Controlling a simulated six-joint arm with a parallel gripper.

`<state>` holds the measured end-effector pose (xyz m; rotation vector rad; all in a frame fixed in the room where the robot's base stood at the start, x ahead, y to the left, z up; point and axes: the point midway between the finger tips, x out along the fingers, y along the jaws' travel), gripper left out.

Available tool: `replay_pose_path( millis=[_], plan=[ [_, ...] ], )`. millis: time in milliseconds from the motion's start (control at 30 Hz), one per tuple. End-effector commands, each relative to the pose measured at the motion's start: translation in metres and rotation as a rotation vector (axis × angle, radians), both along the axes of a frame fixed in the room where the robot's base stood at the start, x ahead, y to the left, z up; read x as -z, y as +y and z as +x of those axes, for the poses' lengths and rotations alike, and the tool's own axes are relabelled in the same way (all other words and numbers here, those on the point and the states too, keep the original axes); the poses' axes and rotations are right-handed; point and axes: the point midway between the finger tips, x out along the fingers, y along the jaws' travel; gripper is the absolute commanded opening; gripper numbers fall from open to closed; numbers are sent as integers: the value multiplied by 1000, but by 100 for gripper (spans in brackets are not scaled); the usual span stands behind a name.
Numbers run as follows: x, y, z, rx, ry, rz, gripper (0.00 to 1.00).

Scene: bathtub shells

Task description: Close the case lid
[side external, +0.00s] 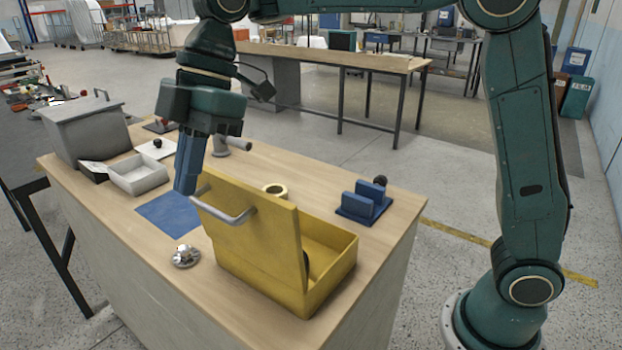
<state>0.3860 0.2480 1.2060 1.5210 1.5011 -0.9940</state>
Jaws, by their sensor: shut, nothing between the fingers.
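A yellow case (325,255) stands on the wooden bench toward its right front. Its yellow lid (255,235) is raised, standing steeply, and the case's inside shows on the right. A grey handle (228,212) sticks out from the lid's outer face. My gripper (186,190) points down at the left of the lid, close to its upper left edge and handle. The blue fingers are together and hold nothing. I cannot tell whether the fingertips touch the lid or handle. A dark object inside the case is mostly hidden by the lid.
A blue mat (168,216) lies left of the case, with a small metal piece (186,256) in front. A white tray (137,174) and a grey bin (88,130) fill the left end.

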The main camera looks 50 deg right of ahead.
Motion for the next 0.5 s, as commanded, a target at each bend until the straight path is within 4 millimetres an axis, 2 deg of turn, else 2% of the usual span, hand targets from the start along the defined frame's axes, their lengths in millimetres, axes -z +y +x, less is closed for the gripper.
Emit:
replay_pose_path(
  millis=[500],
  plan=[
    [49,22,-1,-2,0,-2,0]
  ],
)
